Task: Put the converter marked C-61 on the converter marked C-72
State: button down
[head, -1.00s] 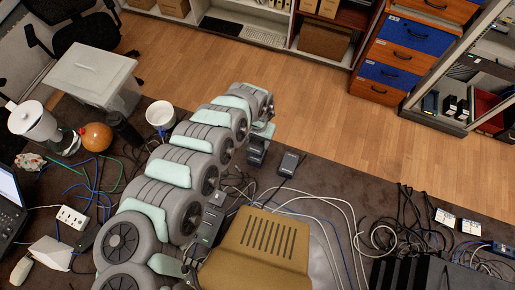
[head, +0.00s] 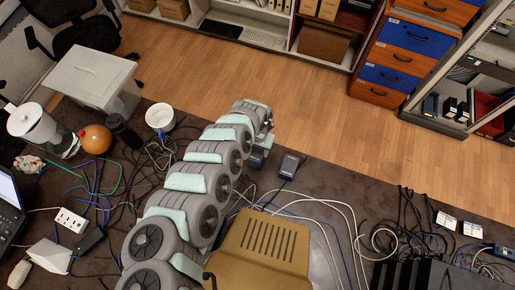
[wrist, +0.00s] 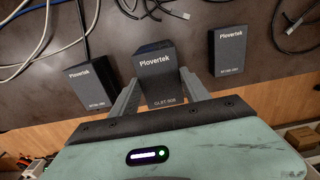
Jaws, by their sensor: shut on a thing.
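My gripper (wrist: 156,92) is shut on a dark box-shaped converter (wrist: 156,72), labelled Plovertek, with one finger on each side. Its smaller print is not clear enough to match to C-61 or C-72. The held converter also shows below my wrist in the head view (head: 257,159), partly hidden by my arm. A second dark Plovertek converter (wrist: 90,82) lies to its left in the wrist view, and shows right of my gripper in the head view (head: 289,165). A third (wrist: 228,52) lies to the right in the wrist view. I cannot tell whether the held one touches the table.
Pale and blue cables (head: 315,205) run over the dark table near the converters. A tan vented case (head: 262,247) stands in front.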

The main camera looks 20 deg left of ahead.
aim_at(257, 151)
jog(key=c, duration=0.5)
grip_release()
jog(key=shift+r+p, duration=1.4)
jog(key=shift+r, duration=4.8)
